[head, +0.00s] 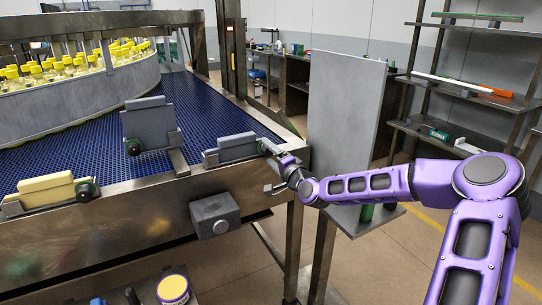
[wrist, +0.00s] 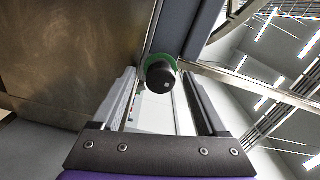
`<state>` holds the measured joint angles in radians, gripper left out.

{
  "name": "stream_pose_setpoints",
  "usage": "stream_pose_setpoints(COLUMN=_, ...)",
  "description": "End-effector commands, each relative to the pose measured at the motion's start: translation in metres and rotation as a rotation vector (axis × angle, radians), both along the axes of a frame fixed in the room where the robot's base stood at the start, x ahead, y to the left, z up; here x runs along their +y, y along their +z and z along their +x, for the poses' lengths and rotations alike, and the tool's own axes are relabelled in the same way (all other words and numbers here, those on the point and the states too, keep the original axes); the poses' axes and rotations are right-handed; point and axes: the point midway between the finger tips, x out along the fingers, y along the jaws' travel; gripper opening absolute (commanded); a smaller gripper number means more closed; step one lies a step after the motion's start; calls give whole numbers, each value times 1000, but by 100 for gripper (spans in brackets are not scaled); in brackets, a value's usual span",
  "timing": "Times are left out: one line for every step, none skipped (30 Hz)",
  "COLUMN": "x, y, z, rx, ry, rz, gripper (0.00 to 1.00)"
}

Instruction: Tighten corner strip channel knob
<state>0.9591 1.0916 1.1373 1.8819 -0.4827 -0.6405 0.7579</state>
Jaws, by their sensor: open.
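The corner strip is a grey block (head: 232,145) on a metal rail at the conveyor's near right corner. Its knob is dark and round with a green ring behind it, and shows in the wrist view (wrist: 161,77). In the head view this knob is mostly hidden by my gripper. My gripper (head: 269,168) is at that corner, coming from the right. In the wrist view its two fingers are apart, one on each side of the knob, with visible gaps. I cannot tell how deep the knob sits between the fingertips.
A tall grey block (head: 150,124) with a dark knob and a cream block (head: 46,189) with a dark knob sit along the conveyor frame. A grey upright panel (head: 343,115) stands behind my arm.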

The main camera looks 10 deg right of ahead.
Motion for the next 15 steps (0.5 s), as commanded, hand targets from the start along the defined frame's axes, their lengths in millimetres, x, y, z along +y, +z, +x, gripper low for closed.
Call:
stream_pose_setpoints(x=0, y=1, z=0, rx=-1, ry=0, rz=0, gripper=76)
stream_pose_setpoints(x=0, y=1, z=-1, rx=-1, ry=0, rz=-1, gripper=76)
stream_pose_setpoints(x=-1, y=1, z=-2, rx=-1, ry=-1, rz=-1, gripper=76)
stream_pose_setpoints(x=-2, y=1, z=-4, rx=-1, ry=-1, rz=-1, gripper=76)
stream_pose_setpoints(x=-3, y=1, z=-6, rx=-1, ry=-1, rz=-1, gripper=76)
stream_pose_setpoints(x=-5, y=1, z=-11, rx=-1, ry=-1, rz=-1, gripper=76)
stream_pose_setpoints(x=-6, y=1, z=-15, rx=-1, ry=-2, rz=-1, gripper=76)
stream_pose_setpoints(x=-8, y=1, z=-19, rx=-1, ry=-2, rz=-1, gripper=76)
stream_pose_setpoints(x=-10, y=2, z=-27, rx=-1, ry=-2, rz=-1, gripper=76)
stream_pose_setpoints(x=-12, y=1, z=-33, rx=0, ry=-1, rz=-1, gripper=76)
stream_pose_setpoints(x=-15, y=1, z=-40, rx=0, ry=-2, rz=-1, gripper=76)
stream_pose_setpoints(x=-18, y=2, z=-49, rx=0, ry=-3, rz=-1, gripper=76)
stream_pose_setpoints(x=-20, y=2, z=-56, rx=0, ry=-3, rz=-1, gripper=76)
stream_pose_setpoints(x=-23, y=2, z=-64, rx=1, ry=-3, rz=-1, gripper=76)
stream_pose_setpoints(x=-26, y=2, z=-73, rx=1, ry=-3, rz=-1, gripper=76)
